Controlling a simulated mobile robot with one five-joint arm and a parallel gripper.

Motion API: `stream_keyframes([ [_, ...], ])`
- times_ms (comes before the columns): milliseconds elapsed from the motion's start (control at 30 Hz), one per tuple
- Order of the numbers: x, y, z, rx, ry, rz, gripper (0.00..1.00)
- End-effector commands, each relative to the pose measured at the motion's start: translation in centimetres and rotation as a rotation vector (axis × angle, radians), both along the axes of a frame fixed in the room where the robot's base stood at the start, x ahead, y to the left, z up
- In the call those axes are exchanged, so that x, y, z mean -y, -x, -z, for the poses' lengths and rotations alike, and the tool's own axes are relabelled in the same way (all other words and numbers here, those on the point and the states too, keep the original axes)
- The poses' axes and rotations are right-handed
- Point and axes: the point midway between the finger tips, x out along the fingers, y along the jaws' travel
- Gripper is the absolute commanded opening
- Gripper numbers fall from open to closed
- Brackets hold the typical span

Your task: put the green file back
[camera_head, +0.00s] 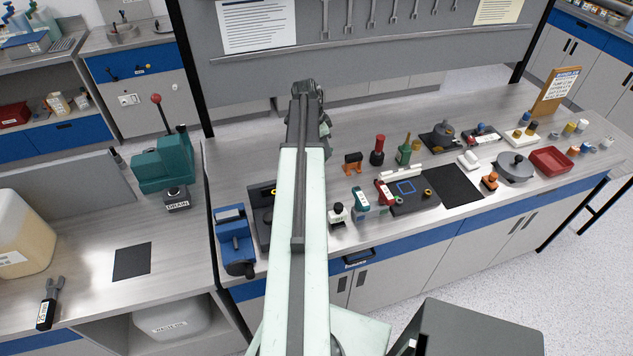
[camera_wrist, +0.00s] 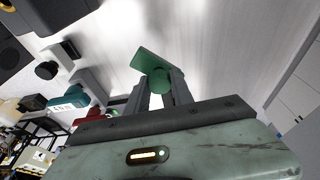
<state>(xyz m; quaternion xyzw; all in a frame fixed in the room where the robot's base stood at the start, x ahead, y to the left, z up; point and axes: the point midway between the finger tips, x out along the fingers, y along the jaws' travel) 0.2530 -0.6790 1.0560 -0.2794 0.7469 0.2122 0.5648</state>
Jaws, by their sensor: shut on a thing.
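My gripper (camera_wrist: 161,82) is shut on a green thing, which I take for the green file (camera_wrist: 152,68). It shows as a flat green plate with a rounded part between the fingertips, held over the grey metal bench top. In the head view my arm reaches up over the left part of the workbench (camera_head: 462,110). The fingers and the held file are hidden there behind the dark wrist. No place marked for a file can be made out clearly.
On the bench stand an orange holder (camera_head: 353,162), a red-topped piece (camera_head: 377,150), a green piece with a tan top (camera_head: 404,151), a blue vise-like device (camera_head: 235,243) and a red tray (camera_head: 551,160). A dark mat (camera_head: 454,185) lies bare. The bench's back strip looks clear.

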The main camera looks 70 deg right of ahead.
Motion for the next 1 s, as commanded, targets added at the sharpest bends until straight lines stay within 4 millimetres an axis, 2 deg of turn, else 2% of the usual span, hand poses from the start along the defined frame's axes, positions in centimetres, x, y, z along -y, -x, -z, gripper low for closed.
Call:
stream_keyframes([
  [133, -0.1, -0.4, 1.9, 0.0, 0.0, -0.005, 0.0],
  [333, -0.2, -0.6, 6.2, 0.0, 0.0, -0.009, 0.0],
  [567, -0.3, -0.7, 6.7, 0.0, 0.0, -0.01, 0.0],
  [800, -0.3, -0.7, 10.4, 0.0, 0.0, -0.01, 0.0],
  [1000, -0.3, -0.7, 9.8, 0.0, 0.0, -0.011, 0.0],
])
